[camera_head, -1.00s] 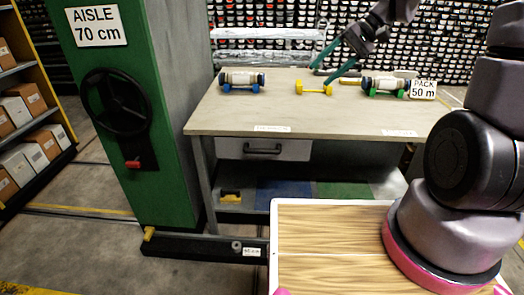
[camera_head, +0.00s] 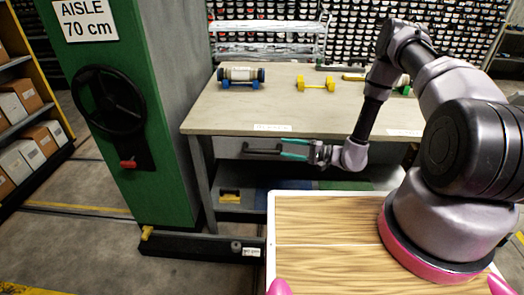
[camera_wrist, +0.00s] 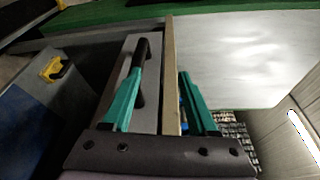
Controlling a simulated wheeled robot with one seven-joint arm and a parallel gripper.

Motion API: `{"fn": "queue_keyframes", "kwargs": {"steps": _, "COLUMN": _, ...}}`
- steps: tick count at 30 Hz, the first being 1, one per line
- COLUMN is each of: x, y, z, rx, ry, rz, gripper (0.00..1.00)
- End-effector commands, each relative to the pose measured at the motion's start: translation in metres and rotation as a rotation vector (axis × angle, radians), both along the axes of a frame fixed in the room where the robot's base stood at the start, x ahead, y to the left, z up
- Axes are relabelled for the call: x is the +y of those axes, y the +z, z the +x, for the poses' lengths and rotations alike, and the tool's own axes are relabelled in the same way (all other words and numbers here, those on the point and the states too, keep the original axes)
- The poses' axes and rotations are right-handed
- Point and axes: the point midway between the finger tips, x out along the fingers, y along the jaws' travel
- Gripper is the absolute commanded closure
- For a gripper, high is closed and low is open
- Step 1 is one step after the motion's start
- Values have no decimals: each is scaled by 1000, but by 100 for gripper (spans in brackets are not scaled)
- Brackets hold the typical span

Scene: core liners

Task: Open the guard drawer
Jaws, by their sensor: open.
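The guard drawer (camera_head: 228,146) is a grey front under the left part of the workbench top, and it looks closed. Its dark bar handle (camera_head: 262,151) is partly hidden by my fingers. My gripper (camera_head: 283,149) is open, with teal fingers pointing left at the right end of the handle. In the wrist view, my gripper (camera_wrist: 163,62) has one finger over the drawer front (camera_wrist: 120,78) beside the dark handle (camera_wrist: 139,93). The other finger shows on the far side of the tabletop's edge. I cannot tell whether a finger touches the handle.
The workbench top (camera_head: 225,112) overhangs the drawer. A capped core tube (camera_head: 241,75) on a blue cradle and an empty yellow cradle (camera_head: 316,85) stand on it. A green cabinet (camera_head: 160,190) with a black wheel (camera_head: 108,100) stands close on the left. A black floor rail (camera_head: 190,247) lies in front.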

Motion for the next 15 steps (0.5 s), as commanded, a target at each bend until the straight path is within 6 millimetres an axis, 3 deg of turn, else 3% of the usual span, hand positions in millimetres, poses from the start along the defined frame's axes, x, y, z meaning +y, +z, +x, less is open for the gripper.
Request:
{"fn": "queue_keyframes", "kwargs": {"steps": 1, "x": 0, "y": -15, "z": -4, "rx": 5, "ry": -28, "rz": 4, "gripper": 41}}
{"fn": "queue_keyframes", "kwargs": {"steps": 5, "x": -2, "y": -37, "z": -8, "rx": -1, "ry": -75, "rz": 0, "gripper": 41}}
{"fn": "queue_keyframes", "kwargs": {"steps": 10, "x": 5, "y": -43, "z": -5, "rx": -5, "ry": -88, "rz": -2, "gripper": 41}}
{"fn": "queue_keyframes", "kwargs": {"steps": 15, "x": 31, "y": -44, "z": 5, "rx": -7, "ry": -84, "rz": -3, "gripper": 41}}
